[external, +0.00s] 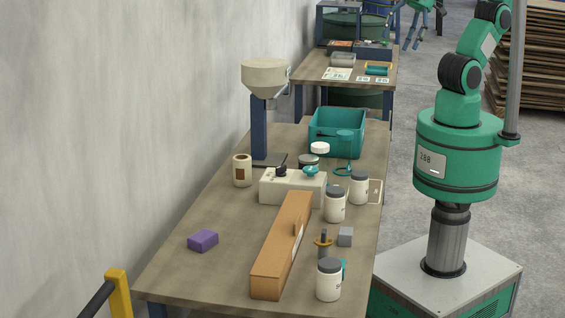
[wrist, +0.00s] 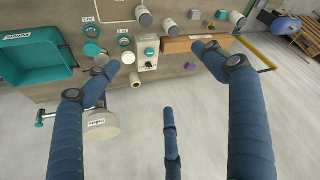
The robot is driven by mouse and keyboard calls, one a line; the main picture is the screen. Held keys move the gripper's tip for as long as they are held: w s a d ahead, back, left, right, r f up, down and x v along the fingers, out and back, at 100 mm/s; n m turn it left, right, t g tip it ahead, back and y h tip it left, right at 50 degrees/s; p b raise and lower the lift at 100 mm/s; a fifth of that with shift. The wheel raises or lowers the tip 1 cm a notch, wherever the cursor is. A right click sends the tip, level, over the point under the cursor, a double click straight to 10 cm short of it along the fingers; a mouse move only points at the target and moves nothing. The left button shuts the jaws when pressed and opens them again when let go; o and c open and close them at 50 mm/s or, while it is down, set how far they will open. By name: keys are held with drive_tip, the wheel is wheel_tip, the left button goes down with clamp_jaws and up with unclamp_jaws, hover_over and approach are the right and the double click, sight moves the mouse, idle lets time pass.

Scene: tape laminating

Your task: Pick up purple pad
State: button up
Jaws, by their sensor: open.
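The purple pad (external: 203,240) is a small block lying on the near left part of the long workbench, left of the orange-brown long box. In the wrist view, the purple pad (wrist: 190,67) shows small, just left of the right finger's tip. My gripper (wrist: 157,60) has blue segmented fingers spread wide apart, with nothing between them. It is above the bench and well away from the pad.
The long box (external: 282,245) stands right of the pad. A pale control box (external: 292,187), a tan cup (external: 242,170), a hopper on a post (external: 265,78) and a teal bin (external: 337,145) stand farther back. White jars (external: 329,282) line the right side. Bench around the pad is clear.

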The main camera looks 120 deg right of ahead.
sight(200, 234)
drive_tip(key=w+r+n+g+p, duration=0.1)
drive_tip(key=w+r, duration=0.2)
drive_tip(key=w, duration=0.7)
drive_tip(key=w+r, duration=0.3)
drive_tip(key=w, duration=0.6)
drive_tip(key=w+d+f+n+g+p, duration=0.1)
drive_tip(key=w+f, duration=0.2)
drive_tip(key=w, duration=0.8)
drive_tip(key=w+d+f, duration=0.1)
drive_tip(key=w+f, duration=0.2)
drive_tip(key=w, duration=0.9)
drive_tip(key=w+d+f+n+g, duration=0.1)
drive_tip(key=w+f, duration=1.3)
drive_tip(key=w, duration=0.2)
drive_tip(key=w+f, duration=0.3)
drive_tip(key=f, duration=0.4)
drive_tip(key=w+d+f+n+p, duration=0.1)
drive_tip(key=w+f, duration=0.3)
drive_tip(key=f, duration=0.3)
drive_tip(key=w+f+g, duration=0.1)
drive_tip(key=w+f, duration=0.2)
drive_tip(key=f, duration=0.4)
drive_tip(key=shift+w+d+y+p, duration=0.35)
drive_tip(key=shift+y, duration=0.05)
